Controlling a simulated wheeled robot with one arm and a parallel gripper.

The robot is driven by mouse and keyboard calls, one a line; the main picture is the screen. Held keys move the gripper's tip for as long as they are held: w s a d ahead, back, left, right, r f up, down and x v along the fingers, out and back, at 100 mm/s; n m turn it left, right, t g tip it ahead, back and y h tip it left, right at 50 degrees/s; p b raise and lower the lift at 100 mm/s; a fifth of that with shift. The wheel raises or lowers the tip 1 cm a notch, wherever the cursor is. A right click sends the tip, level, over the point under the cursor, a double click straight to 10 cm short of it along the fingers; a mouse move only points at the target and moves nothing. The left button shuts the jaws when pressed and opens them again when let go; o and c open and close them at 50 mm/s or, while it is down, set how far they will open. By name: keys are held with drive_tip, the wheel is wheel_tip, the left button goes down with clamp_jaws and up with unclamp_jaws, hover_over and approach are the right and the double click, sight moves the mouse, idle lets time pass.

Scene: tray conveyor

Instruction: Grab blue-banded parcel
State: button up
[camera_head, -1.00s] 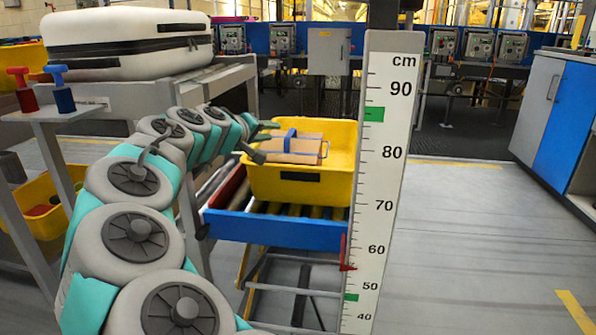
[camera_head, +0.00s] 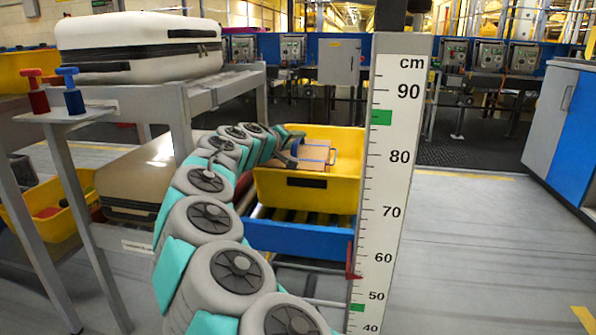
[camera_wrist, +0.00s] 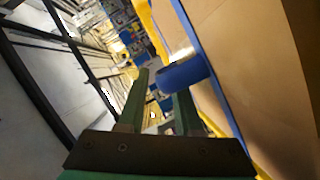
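The blue-banded parcel (camera_head: 316,156) is a tan box with a blue band and a raised blue handle, standing in a yellow tray (camera_head: 305,189). My gripper (camera_head: 297,148) is at the parcel's left side in the head view, partly hidden by my arm. In the wrist view, the parcel's tan face (camera_wrist: 255,60) and blue handle (camera_wrist: 183,74) are close on the right. My gripper's two green fingers (camera_wrist: 163,95) are apart. The handle lies by the tip of the right finger, and I cannot tell whether they touch.
The tray sits on a blue-sided roller conveyor (camera_head: 300,240). A height scale (camera_head: 388,190) stands just right of it. A white suitcase (camera_head: 138,47) lies on a grey table at left, with a brown case (camera_head: 135,180) below. The floor at right is clear.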

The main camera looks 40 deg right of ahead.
drive_tip(key=shift+w+d+f, duration=0.1)
drive_tip(key=shift+w+d, duration=0.05)
drive_tip(key=shift+d, duration=0.35)
clamp_jaws()
idle(1.1)
